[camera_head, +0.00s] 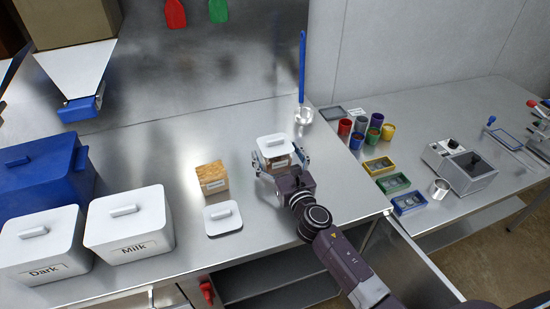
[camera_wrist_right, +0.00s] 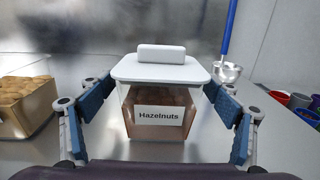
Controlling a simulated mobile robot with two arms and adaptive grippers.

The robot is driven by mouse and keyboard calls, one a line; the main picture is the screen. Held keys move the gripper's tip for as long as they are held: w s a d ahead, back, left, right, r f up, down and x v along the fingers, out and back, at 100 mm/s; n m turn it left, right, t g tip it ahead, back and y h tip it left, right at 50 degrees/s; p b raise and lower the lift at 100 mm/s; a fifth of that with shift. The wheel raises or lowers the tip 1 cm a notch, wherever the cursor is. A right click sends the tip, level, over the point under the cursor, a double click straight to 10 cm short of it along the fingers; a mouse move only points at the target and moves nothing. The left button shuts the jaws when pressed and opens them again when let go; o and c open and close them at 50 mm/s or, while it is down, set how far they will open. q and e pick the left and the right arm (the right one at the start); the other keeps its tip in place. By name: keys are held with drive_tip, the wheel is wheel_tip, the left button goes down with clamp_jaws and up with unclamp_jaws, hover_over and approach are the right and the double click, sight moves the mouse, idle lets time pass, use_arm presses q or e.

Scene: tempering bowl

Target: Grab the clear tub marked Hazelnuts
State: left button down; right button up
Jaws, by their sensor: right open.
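The clear tub marked Hazelnuts (camera_wrist_right: 160,125) stands upright on the steel counter, with brown contents and a white lid. Its label faces my right gripper in the right wrist view. In the head view its white lid (camera_head: 280,149) shows just beyond the gripper, which hides much of the body. My right gripper (camera_head: 281,160) is open, with one blue-padded finger on each side of the tub. In the right wrist view the fingers (camera_wrist_right: 162,112) show gaps to the tub's walls. My left gripper is not in either view.
Left of the tub stand an open tub of nuts (camera_head: 211,178) and a loose white lid (camera_head: 222,218). White Milk (camera_head: 130,228) and Dark (camera_head: 42,245) bins stand further left. A metal ladle with a blue handle (camera_head: 302,70) is behind right. Several coloured cups (camera_head: 374,135) stand right.

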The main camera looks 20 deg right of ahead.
drive_tip(key=shift+w, duration=0.55)
drive_tip(key=shift+s, duration=0.1)
drive_tip(key=shift+c, duration=1.1)
drive_tip(key=c, duration=1.5)
drive_tip(key=shift+c, duration=1.1)
drive_tip(key=shift+r, duration=0.15)
